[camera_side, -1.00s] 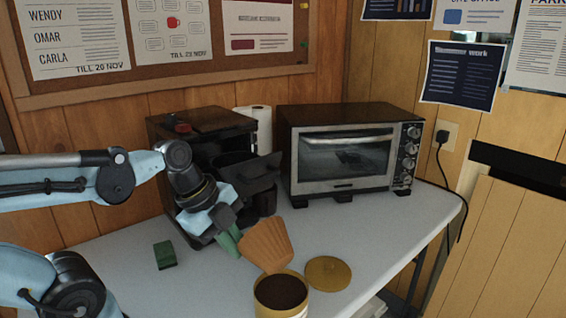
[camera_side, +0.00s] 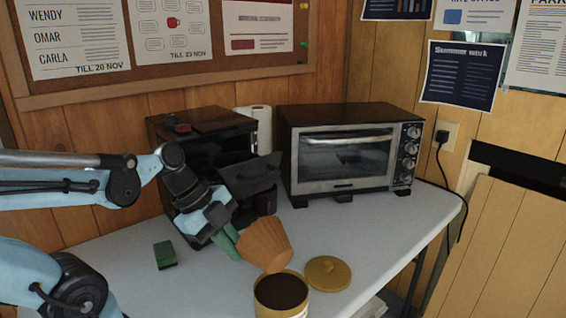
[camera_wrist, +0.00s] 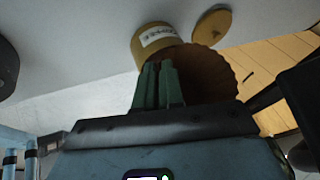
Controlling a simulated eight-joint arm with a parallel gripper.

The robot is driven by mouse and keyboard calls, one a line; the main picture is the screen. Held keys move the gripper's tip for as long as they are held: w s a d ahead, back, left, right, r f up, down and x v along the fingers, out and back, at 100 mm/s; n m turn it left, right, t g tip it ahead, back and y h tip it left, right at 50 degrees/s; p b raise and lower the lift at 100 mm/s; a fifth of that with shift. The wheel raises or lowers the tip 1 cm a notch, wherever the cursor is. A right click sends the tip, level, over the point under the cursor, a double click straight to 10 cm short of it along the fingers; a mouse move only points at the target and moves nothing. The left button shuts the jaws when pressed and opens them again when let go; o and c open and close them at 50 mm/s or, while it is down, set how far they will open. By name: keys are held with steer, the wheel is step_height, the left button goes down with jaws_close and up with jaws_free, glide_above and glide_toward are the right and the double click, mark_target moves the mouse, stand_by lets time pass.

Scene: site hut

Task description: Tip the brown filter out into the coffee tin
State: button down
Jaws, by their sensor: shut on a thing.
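The brown filter (camera_side: 265,246) is a fluted paper cup, tilted on its side above the table, just behind and above the rim of the coffee tin. My gripper (camera_side: 233,246) has green fingers shut on the filter's wall; the fingers also show in the wrist view (camera_wrist: 159,86), against the filter (camera_wrist: 205,75). The coffee tin (camera_side: 281,307) is yellow and open, with dark brown contents up near its rim. In the wrist view the tin (camera_wrist: 157,42) shows its label beyond the filter. The inside of the filter is hidden.
The tin's yellow lid (camera_side: 327,272) lies flat right of the tin. A black coffee machine (camera_side: 205,130) with its front tray out stands behind my gripper. A toaster oven (camera_side: 345,150) stands to its right. A green sponge (camera_side: 165,255) lies at left. The front right table is clear.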

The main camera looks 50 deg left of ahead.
stand_by(0.3)
steer(key=d+r+m+y, duration=0.3)
steer(key=d+r+y, duration=0.4)
steer(key=y, duration=0.7)
steer(key=shift+d+r+t+y, duration=0.2)
steer(key=shift+r+t+y, duration=0.1)
steer(key=shift+r, duration=0.9)
